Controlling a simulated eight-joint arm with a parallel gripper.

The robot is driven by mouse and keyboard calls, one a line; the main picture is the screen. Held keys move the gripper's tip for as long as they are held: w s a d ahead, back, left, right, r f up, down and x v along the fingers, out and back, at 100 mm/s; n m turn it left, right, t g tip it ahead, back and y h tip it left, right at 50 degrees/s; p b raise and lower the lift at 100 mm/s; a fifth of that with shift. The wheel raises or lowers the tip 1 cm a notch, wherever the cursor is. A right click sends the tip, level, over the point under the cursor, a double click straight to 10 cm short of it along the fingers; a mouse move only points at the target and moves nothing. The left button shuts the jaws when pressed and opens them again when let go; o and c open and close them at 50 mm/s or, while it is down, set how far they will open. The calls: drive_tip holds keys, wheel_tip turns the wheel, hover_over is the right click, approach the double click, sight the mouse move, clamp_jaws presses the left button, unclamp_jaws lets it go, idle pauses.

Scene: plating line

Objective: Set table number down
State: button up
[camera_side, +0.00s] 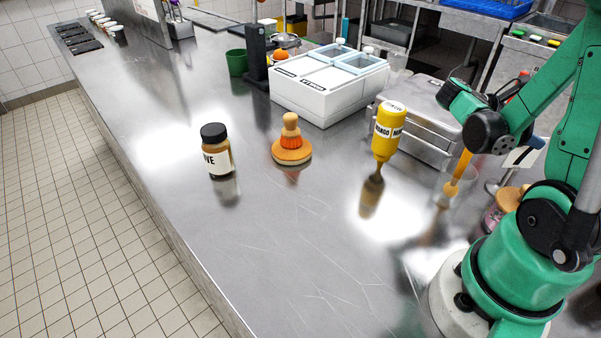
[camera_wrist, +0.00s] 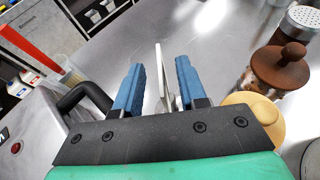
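The table number looks like a thin white card. In the wrist view the card (camera_wrist: 160,75) is seen nearly edge-on between the two blue fingers of my gripper (camera_wrist: 158,75). Bare steel shows between the card and the left finger; the card lies close to the right finger. The fingers are apart and do not visibly pinch it. In the side view a white card (camera_side: 524,154) shows at the right, just beyond my wrist; my fingers are hidden there. Its number is not readable, and I cannot tell whether its foot touches the counter.
A jar with a brown wooden lid (camera_wrist: 281,67) and a pale round lid (camera_wrist: 255,115) stand close right of my gripper. A steel appliance (camera_side: 425,132) is nearby. A yellow mango bottle (camera_side: 387,130), wooden brush (camera_side: 291,145) and dark-capped jar (camera_side: 217,152) stand mid-counter. The front counter is clear.

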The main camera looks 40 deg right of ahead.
drive_tip(key=shift+o, duration=0.5)
drive_tip(key=v, duration=0.7)
drive_tip(key=shift+w+a, duration=0.15)
drive_tip(key=shift+r, duration=0.15)
drive_tip(key=shift+s+d+f+t+y, duration=0.55)
drive_tip(key=shift+s+d+f, duration=0.15)
drive_tip(key=shift+s+d, duration=0.35)
drive_tip(key=shift+s+d+f+t+y, duration=0.5)
drive_tip(key=shift+s+d+f, duration=0.25)
drive_tip(key=shift+s+d, duration=0.3)
drive_tip(key=shift+s+d+f+t+y, duration=0.55)
drive_tip(key=shift+s+d+f, duration=0.15)
drive_tip(key=shift+s+d, duration=0.35)
drive_tip(key=shift+c, duration=0.2)
clamp_jaws()
